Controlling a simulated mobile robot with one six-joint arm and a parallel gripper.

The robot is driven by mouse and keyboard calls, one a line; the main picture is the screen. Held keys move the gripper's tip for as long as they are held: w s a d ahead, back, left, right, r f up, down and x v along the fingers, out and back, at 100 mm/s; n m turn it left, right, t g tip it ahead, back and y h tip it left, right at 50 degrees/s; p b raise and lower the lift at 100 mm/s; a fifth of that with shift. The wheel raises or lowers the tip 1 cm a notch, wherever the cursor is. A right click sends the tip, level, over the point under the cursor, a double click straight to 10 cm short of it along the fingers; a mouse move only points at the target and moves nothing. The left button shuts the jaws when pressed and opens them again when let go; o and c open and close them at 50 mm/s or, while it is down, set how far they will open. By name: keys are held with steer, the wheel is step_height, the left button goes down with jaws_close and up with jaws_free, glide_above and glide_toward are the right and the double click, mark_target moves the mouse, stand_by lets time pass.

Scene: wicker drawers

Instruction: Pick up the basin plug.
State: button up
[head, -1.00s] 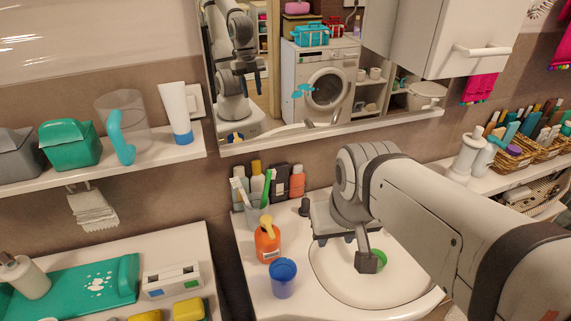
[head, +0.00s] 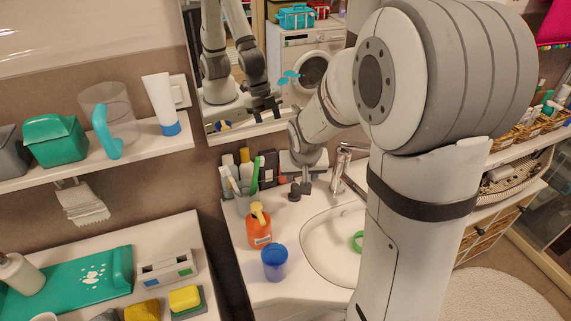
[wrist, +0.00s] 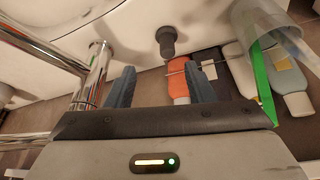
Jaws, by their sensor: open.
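The basin plug is most likely the small dark grey knobbed piece (head: 294,192) on the counter behind the basin's left rim. In the wrist view the plug (wrist: 167,42) lies ahead of the fingertips, roughly in line with the gap between them, and nothing touches it. My gripper (wrist: 162,80) is open with an empty gap. In the head view my gripper (head: 306,187) is low over the counter, right beside the plug; my arm hides part of the basin.
A chrome tap (head: 342,165) stands close to my gripper; it also shows in the wrist view (wrist: 94,75). Several bottles and a toothbrush cup (head: 244,203) stand at left, with an orange bottle (head: 259,230) and blue cup (head: 274,262) in front. The basin (head: 330,235) holds a green ring (head: 358,241).

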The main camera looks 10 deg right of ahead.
glide_above(295, 186)
steer(key=s, duration=0.2)
step_height(295, 186, down, 4)
steer(key=x, duration=0.8)
steer(key=shift+a, duration=0.15)
steer(key=shift+r, duration=0.1)
steer(key=shift+s, duration=0.1)
steer(key=c, duration=1.1)
